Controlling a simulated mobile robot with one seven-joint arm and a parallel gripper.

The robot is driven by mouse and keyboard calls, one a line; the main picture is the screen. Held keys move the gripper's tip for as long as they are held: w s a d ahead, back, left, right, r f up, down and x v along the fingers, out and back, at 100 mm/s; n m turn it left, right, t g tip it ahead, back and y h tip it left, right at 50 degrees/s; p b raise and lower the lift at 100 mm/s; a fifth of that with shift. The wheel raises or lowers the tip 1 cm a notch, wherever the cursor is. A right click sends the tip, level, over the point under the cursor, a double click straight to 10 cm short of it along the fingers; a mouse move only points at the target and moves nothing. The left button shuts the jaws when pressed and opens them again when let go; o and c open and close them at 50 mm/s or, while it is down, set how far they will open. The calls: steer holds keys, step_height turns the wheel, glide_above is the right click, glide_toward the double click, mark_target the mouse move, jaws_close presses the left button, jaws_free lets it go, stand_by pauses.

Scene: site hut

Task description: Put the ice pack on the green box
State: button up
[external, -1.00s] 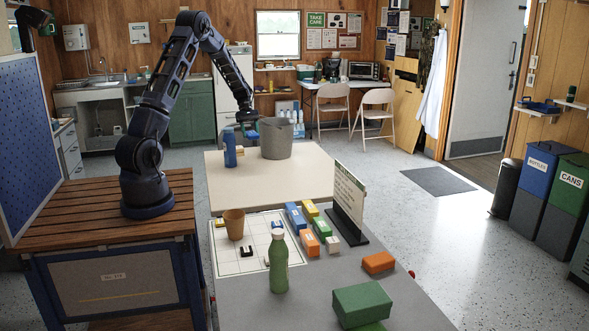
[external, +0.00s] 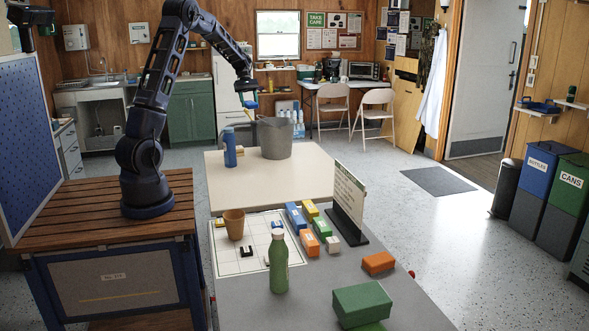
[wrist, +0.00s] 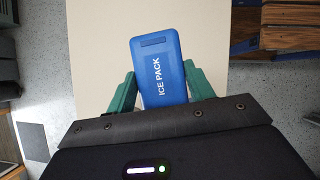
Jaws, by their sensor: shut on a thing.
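The blue ice pack (wrist: 158,66), labelled ICE PACK, is between the green fingers of my gripper (wrist: 159,76) in the wrist view. My gripper is shut on it. In the external view my gripper (external: 249,100) is raised above the beige table, by the grey bucket; the ice pack shows there only as a small blue patch. The green box (external: 362,303) is at the front right of the grey table, well apart from my gripper. Another green surface shows under its front edge, partly cut off by the frame.
The grey bucket (external: 275,138) and a blue bottle (external: 230,148) stand on the beige table (external: 290,175). On the grey table are a green bottle (external: 279,263), a tan cup (external: 234,224), several coloured blocks, an upright sign (external: 349,203) and an orange block (external: 378,262).

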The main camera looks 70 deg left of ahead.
steer(key=w+d+m+g, duration=0.2)
steer(key=w+d+m, duration=0.1)
steer(key=w+d, duration=1.8)
steer(key=w+d+m+g, duration=0.15)
steer(key=w+d, duration=0.25)
steer(key=d, duration=1.8)
steer(key=w+d+m, duration=0.3)
steer(key=w+d, duration=0.1)
steer(key=d, duration=1.7)
steer(key=m+g+y, duration=0.1)
steer(key=m+g, duration=0.1)
steer(key=m, duration=0.2)
glide_above(361, 299)
steer(key=w+a, duration=0.1)
steer(key=shift+n, duration=0.25)
steer(key=f, duration=2.5)
steer(key=shift+w+a+f, duration=0.2)
steer(key=shift+a, duration=0.05)
